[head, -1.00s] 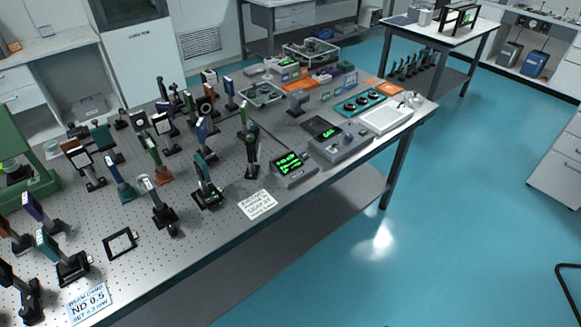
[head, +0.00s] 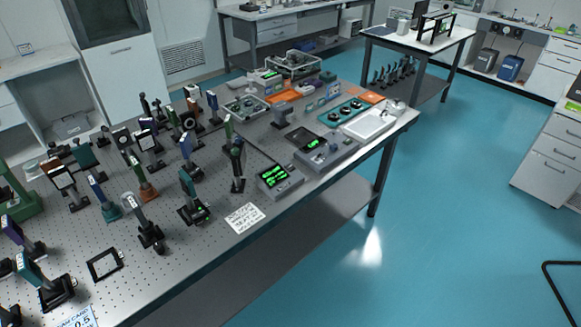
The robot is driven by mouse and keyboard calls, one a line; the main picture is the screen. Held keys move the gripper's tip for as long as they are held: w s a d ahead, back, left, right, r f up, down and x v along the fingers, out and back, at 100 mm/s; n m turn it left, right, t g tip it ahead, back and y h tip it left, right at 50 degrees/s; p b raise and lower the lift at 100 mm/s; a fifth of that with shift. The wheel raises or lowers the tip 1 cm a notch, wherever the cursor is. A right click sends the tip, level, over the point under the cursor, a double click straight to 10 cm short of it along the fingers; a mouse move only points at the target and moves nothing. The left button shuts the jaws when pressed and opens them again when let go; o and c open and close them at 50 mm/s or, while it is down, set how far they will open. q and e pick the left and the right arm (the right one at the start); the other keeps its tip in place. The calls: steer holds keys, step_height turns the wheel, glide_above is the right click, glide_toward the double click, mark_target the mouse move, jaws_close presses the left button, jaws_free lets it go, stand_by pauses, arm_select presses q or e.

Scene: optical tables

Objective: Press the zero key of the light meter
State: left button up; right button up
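A small grey box with a lit green display (head: 273,175) stands near the front edge of the long optical table (head: 225,262). A wider grey instrument (head: 335,154) with a smaller green readout stands to its right. Either could be the light meter; the lettering and keys are too small to read, so I cannot tell which key is zero. Neither of my grippers is in view.
Several post-mounted optics crowd the table's left half, with one dark post (head: 237,168) just left of the lit box. A printed card (head: 244,218) lies in front. A white tray (head: 369,124) sits at the right end. Blue floor (head: 440,230) is clear.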

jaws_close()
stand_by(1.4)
